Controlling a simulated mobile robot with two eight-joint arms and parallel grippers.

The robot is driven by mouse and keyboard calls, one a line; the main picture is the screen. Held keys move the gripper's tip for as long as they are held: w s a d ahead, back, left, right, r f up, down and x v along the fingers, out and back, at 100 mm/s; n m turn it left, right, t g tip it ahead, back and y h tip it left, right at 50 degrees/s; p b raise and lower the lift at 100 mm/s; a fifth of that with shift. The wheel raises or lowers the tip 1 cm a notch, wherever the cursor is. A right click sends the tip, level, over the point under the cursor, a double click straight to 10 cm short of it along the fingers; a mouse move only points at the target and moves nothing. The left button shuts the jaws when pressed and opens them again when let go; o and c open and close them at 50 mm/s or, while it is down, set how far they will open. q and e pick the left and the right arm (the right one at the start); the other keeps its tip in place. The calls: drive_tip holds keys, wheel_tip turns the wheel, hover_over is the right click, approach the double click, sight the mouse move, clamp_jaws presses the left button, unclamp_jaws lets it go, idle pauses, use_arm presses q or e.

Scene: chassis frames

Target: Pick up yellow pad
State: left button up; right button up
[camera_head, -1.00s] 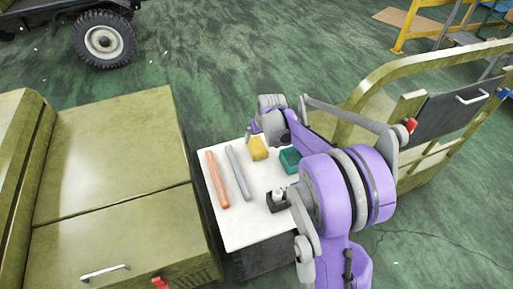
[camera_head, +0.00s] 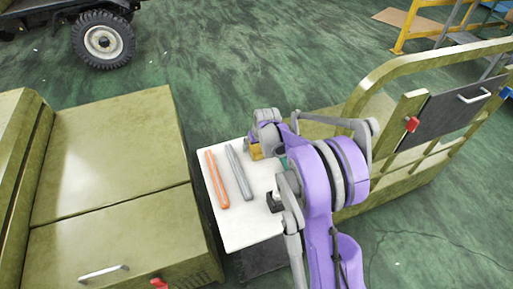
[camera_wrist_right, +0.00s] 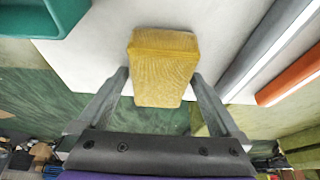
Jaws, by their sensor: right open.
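The yellow pad (camera_wrist_right: 163,65) is a textured block on the white table top, shown in the right wrist view. My right gripper (camera_wrist_right: 160,80) is open, with one finger on each side of the pad's near end and a gap visible at each side. In the head view the pad (camera_head: 256,153) is mostly hidden behind my right arm, and the right gripper (camera_head: 251,140) is over the table's far edge. My left gripper is not in view.
On the white table (camera_head: 240,228) lie an orange bar (camera_head: 217,180) and a grey bar (camera_head: 239,172). A green container (camera_wrist_right: 45,20) is beside the pad, and a dark object (camera_head: 273,202) is nearer. An olive cabinet (camera_head: 110,160) stands left, an olive frame (camera_head: 400,75) right.

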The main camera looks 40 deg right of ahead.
drive_tip(key=shift+f, duration=0.25)
drive_tip(key=c, duration=1.2)
drive_tip(key=shift+r, duration=0.2)
drive_tip(key=shift+r, duration=0.35)
wheel_tip(320, 180, up, 10)
drive_tip(key=shift+f+p, duration=0.25)
drive_tip(key=shift+p, duration=0.5)
